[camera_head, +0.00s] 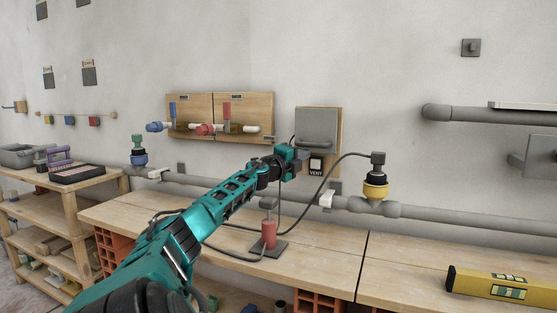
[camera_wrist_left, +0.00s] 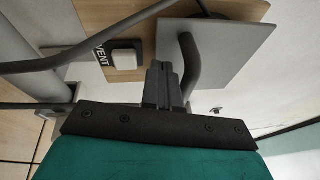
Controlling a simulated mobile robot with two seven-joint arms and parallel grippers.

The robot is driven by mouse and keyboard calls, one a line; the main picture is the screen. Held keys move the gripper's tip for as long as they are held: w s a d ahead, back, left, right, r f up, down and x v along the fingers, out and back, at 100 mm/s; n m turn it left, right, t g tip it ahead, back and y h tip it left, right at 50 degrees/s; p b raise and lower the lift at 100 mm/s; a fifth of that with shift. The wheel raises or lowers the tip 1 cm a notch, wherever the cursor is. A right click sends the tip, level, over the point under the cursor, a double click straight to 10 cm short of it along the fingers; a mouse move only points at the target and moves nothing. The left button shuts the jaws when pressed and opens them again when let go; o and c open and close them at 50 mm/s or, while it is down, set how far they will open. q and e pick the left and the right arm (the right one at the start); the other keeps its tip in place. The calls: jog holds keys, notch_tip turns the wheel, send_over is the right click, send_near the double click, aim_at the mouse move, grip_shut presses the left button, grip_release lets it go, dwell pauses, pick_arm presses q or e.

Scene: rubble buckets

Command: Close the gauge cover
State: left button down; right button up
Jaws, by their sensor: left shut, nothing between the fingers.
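The gauge cover (camera_head: 317,122) is a grey square plate on a wooden board on the wall, above a white button labelled VENT (camera_head: 316,165). In the left wrist view the cover (camera_wrist_left: 232,50) shows with a bent bar handle (camera_wrist_left: 190,62). Part of a dark round shape shows at its upper edge; I cannot tell how far the cover stands from the board. My left gripper (camera_head: 298,157) is at the cover's lower left edge. In the wrist view its fingers (camera_wrist_left: 162,72) are shut and empty, beside the handle. I cannot tell whether they touch it. My right gripper is out of view.
A black hose (camera_head: 338,160) loops near my left arm to a yellow-collared valve (camera_head: 376,188). A grey pipe (camera_head: 440,216) runs along the wall above the workbench (camera_head: 330,262). A red cylinder pump (camera_head: 269,232) stands below my gripper. A yellow level (camera_head: 500,287) lies at right.

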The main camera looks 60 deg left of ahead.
pick_arm(q)
jog(key=p+v, duration=0.5)
jog(key=v, duration=0.7)
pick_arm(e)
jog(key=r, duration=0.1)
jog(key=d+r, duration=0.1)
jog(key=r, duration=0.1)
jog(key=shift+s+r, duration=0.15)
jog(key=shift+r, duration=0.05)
